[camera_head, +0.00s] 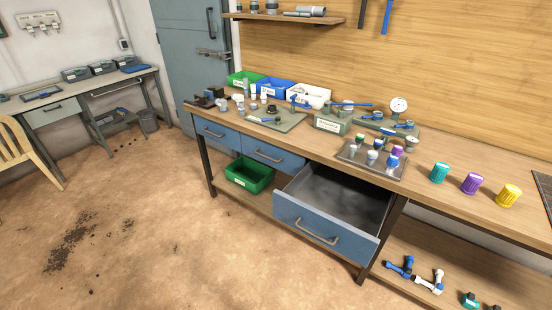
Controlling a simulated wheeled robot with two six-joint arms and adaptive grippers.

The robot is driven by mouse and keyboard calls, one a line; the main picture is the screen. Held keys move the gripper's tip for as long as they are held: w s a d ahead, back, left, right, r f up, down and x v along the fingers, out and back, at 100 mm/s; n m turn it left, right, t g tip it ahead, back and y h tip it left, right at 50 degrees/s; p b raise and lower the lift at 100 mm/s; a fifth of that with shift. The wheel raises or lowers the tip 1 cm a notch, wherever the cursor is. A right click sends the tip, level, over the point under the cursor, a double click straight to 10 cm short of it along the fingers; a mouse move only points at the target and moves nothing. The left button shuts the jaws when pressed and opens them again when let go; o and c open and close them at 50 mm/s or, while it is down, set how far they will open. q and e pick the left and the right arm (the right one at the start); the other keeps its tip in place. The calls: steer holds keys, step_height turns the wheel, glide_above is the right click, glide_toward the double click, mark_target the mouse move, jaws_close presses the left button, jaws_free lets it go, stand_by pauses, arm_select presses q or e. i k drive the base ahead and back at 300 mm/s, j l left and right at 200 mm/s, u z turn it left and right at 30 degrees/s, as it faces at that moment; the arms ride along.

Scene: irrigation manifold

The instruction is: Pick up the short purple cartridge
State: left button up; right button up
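A short purple cartridge (472,183) stands upright on the wooden workbench (445,209), on the right side of the camera_head view. It is ribbed and sits between a teal cartridge (439,172) on its left and a yellow cartridge (508,196) on its right, with gaps on both sides. A smaller purple-topped part (398,150) is on a metal tray (350,158) further left. Neither of my grippers is in view.
The tray holds several small capped parts. An open, empty-looking drawer (300,218) juts out below it. Fittings, a gauge (398,105) and green, blue and white bins stand further left. A dark mat (545,187) lies at the right edge. Bench in front of the cartridges is clear.

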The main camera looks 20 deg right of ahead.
mark_target(474, 181)
steer(key=z, duration=2)
